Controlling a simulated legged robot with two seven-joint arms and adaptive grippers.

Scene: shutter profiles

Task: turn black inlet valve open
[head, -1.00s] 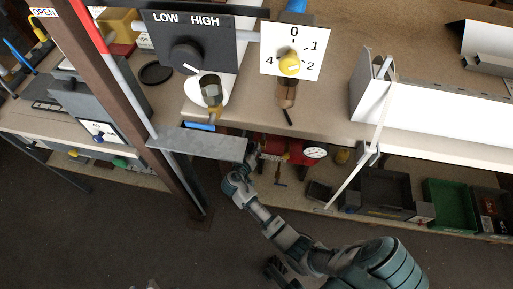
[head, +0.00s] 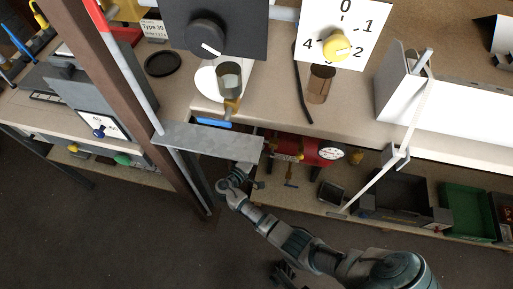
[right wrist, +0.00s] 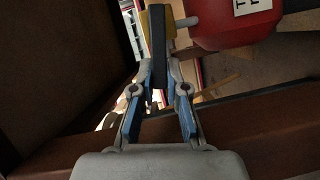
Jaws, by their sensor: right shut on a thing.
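My right gripper (right wrist: 159,78) is shut on a black lever (right wrist: 158,38) in the right wrist view; the fingers press on both of its sides. The lever stands nearly upright in that picture, in front of a yellow valve body (right wrist: 146,22). A stub joins the yellow body to a red tank (right wrist: 235,18) on the right. In the head view the red tank (head: 312,151) with a gauge (head: 331,153) sits under the bench. My right gripper (head: 247,178) is there just left of the tank, below a grey plate; the lever cannot be made out.
The grey plate (head: 210,142) juts out above my right gripper. A brown post (head: 140,105) stands to its left. A black panel with a knob (head: 206,36) and a dial with a yellow knob (head: 337,46) are above. Dark bins (head: 398,200) and a green bin (head: 466,209) fill the lower shelf.

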